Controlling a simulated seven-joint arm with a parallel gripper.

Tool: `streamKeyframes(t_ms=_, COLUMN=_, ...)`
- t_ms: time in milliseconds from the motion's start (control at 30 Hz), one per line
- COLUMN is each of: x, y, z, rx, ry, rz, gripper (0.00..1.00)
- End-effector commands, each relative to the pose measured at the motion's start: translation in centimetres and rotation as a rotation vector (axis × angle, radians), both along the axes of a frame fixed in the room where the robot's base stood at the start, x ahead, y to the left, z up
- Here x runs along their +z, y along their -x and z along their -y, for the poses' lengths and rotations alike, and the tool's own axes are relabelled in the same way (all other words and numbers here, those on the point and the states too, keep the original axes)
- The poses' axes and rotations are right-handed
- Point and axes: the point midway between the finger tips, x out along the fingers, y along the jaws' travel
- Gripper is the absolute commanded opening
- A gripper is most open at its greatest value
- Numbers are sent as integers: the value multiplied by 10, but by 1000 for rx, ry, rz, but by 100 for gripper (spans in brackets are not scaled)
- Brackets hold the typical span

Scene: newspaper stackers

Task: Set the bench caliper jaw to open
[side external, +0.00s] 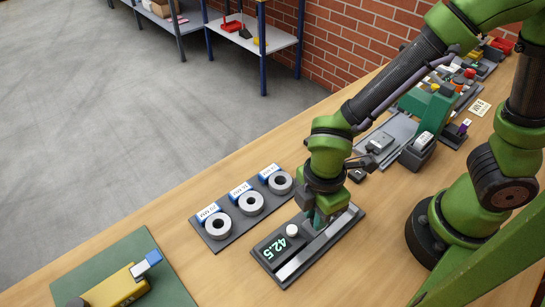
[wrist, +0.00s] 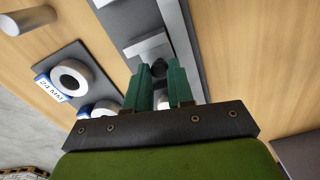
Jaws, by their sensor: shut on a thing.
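The bench caliper (side external: 270,248) is a dark flat base with a pale metal rail (side external: 301,258), a white round knob and a display reading 42.5. My gripper (side external: 319,222) is low over the caliper's middle, just right of the knob. In the wrist view the green fingers (wrist: 160,82) straddle a small dark part of the caliper jaw (wrist: 157,66), next to the rail. They are shut on it. The fingers and wrist hide most of the jaw, so its exact opening cannot be told.
A dark tray (side external: 226,236) with several grey rings and blue-white labels lies just left of the caliper. A green mat (side external: 124,255) with a yellow tool (side external: 118,289) is at front left. Other fixtures (side external: 424,142) crowd the back right. Bare wood lies in front of the caliper.

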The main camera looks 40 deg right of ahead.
Motion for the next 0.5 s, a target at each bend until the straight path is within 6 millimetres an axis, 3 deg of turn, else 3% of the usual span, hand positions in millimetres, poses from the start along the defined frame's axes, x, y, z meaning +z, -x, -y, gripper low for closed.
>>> streamKeyframes(t_ms=33, x=1, y=-1, z=-6, rx=12, ry=-13, rz=8, gripper=0)
streamKeyframes(t_ms=67, x=1, y=-1, z=-7, rx=12, ry=-14, rz=8, gripper=26)
streamKeyframes(t_ms=200, x=1, y=0, z=-6, rx=11, ry=-12, rz=6, gripper=47)
streamKeyframes(t_ms=500, x=1, y=0, z=-4, rx=8, ry=-8, rz=5, gripper=48)
